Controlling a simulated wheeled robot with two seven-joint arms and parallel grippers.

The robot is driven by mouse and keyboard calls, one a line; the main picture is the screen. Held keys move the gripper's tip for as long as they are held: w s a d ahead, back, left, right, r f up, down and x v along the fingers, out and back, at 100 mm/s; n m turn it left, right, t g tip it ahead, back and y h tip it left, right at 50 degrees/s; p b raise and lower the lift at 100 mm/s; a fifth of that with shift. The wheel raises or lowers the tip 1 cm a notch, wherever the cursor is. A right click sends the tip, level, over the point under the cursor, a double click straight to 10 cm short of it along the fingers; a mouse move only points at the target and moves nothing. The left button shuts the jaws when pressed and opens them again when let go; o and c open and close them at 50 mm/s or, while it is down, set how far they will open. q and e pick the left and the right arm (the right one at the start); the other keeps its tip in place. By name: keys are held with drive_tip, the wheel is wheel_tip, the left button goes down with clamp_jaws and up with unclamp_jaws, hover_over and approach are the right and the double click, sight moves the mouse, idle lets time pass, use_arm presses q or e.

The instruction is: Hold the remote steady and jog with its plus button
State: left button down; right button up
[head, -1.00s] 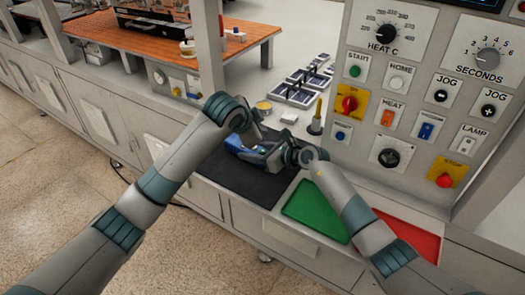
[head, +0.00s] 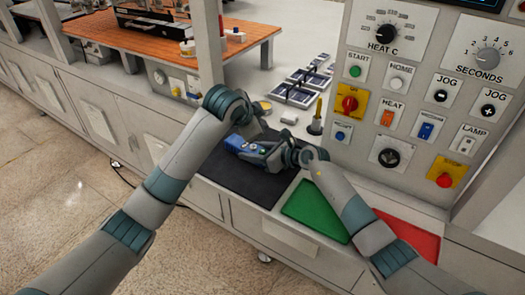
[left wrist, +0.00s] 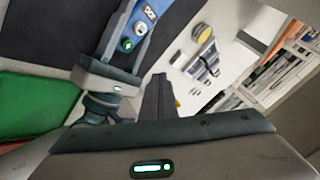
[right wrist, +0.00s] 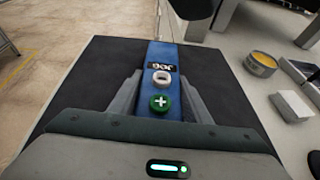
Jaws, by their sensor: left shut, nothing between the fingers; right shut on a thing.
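The blue remote (head: 244,147) is held over the black mat (head: 232,176). In the right wrist view the remote (right wrist: 162,58) shows a dark label, a white button (right wrist: 162,77) and a green plus button (right wrist: 160,102). My right gripper (head: 262,156) is shut on the remote, a finger on each side in the right wrist view (right wrist: 160,95). My left gripper (head: 252,133) is shut and empty, just above and behind the remote. In the left wrist view its fingers (left wrist: 160,80) are beside the remote (left wrist: 135,30), apart from it.
A green pad (head: 316,209) and a red pad (head: 410,238) lie right of the mat. A control panel (head: 370,100) with knobs and buttons stands at the right. Several small trays (head: 300,92) and a yellow-topped tin (head: 263,106) sit behind.

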sight(263, 152)
use_arm(q)
drive_tip(key=shift+a+r, duration=0.15)
drive_tip(key=shift+r, duration=0.9)
drive_tip(key=shift+f, duration=0.1)
drive_tip(key=shift+f, duration=4.3)
drive_tip(key=shift+f, duration=0.1)
drive_tip(key=shift+f, duration=0.3)
drive_tip(key=shift+f, duration=0.6)
drive_tip(key=shift+r, duration=0.95)
drive_tip(key=shift+r, duration=0.15)
